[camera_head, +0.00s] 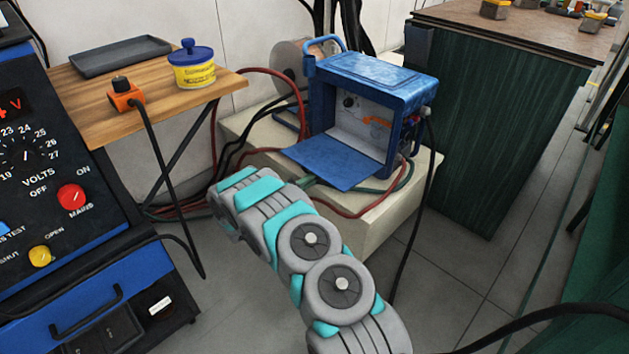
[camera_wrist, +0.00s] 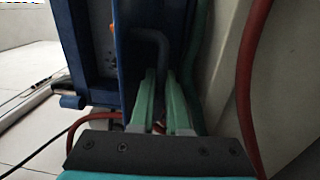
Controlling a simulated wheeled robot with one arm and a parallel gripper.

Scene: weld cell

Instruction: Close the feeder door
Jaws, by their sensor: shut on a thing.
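The blue wire feeder (camera_head: 372,88) stands on a pale block with its side open. Its blue door (camera_head: 335,165) hangs folded down, roughly level, towards my arm. The pale interior with an orange part shows behind it. My gripper (camera_head: 308,182) is at the door's near left edge, partly hidden by my wrist. In the wrist view the green fingers (camera_wrist: 163,78) are closed around a dark curved handle (camera_wrist: 153,37) on the door (camera_wrist: 125,62). The feeder body (camera_wrist: 85,35) is to the left there.
Red and dark cables (camera_head: 352,210) loop around the pale block (camera_head: 385,215), and a red hose (camera_wrist: 247,85) runs close right of the fingers. A green-sided bench (camera_head: 490,130) stands right. A wooden shelf (camera_head: 150,108) and the power source (camera_head: 60,190) are left.

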